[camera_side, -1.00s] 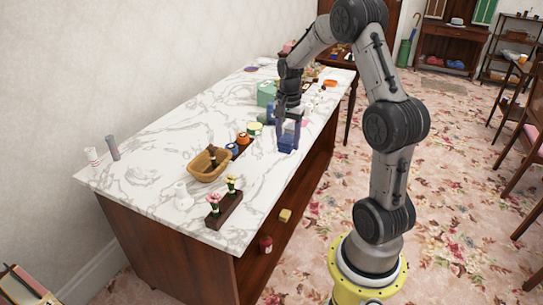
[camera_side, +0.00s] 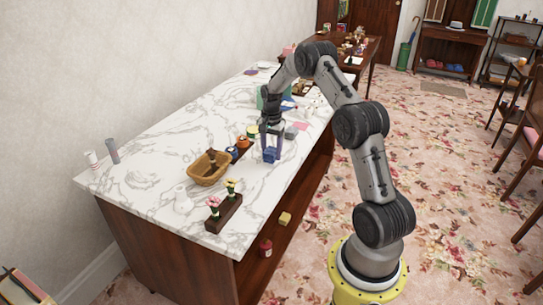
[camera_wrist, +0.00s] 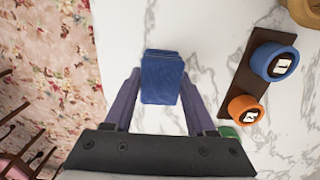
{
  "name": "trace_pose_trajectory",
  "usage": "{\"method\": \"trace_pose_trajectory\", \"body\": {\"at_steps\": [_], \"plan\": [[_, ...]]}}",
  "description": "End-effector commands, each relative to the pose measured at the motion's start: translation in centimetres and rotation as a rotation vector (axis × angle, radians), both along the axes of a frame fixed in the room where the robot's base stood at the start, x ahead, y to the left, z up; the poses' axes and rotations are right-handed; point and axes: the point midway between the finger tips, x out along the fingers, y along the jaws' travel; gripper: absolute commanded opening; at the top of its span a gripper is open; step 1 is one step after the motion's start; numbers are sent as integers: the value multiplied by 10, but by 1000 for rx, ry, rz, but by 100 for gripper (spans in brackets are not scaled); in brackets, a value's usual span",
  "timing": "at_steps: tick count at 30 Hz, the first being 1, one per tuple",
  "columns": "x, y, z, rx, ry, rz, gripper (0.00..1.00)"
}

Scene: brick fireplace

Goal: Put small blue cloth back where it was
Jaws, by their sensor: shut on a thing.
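The small blue cloth (camera_side: 271,155) is a folded dark blue block between the fingers of my gripper (camera_side: 271,148), over the front part of the marble counter. In the wrist view the cloth (camera_wrist: 161,78) sits between the two purple fingers of my gripper (camera_wrist: 161,85), which is shut on it. White marble shows around it. I cannot tell whether its underside touches the counter.
A dark wooden rack with a blue cup (camera_wrist: 275,61) and an orange cup (camera_wrist: 243,109) lies beside the cloth. A wicker basket (camera_side: 208,168) and a flower stand (camera_side: 224,212) are nearer the camera. A pink flat piece (camera_side: 300,126) lies behind. The counter's front edge is close.

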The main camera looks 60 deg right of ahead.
Motion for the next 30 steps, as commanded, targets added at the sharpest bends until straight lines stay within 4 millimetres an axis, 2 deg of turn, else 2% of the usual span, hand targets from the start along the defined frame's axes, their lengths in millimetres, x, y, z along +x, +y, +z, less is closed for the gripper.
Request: {"method": "trace_pose_trajectory", "body": {"at_steps": [3,15,16,20,30], "plan": [[-1,0,-16,2,2,0,11],[0,0,-20,0,0,0,11],[0,0,-20,0,0,0,61],[0,0,-20,0,0,0,85],[0,0,-17,0,0,0,86]]}}
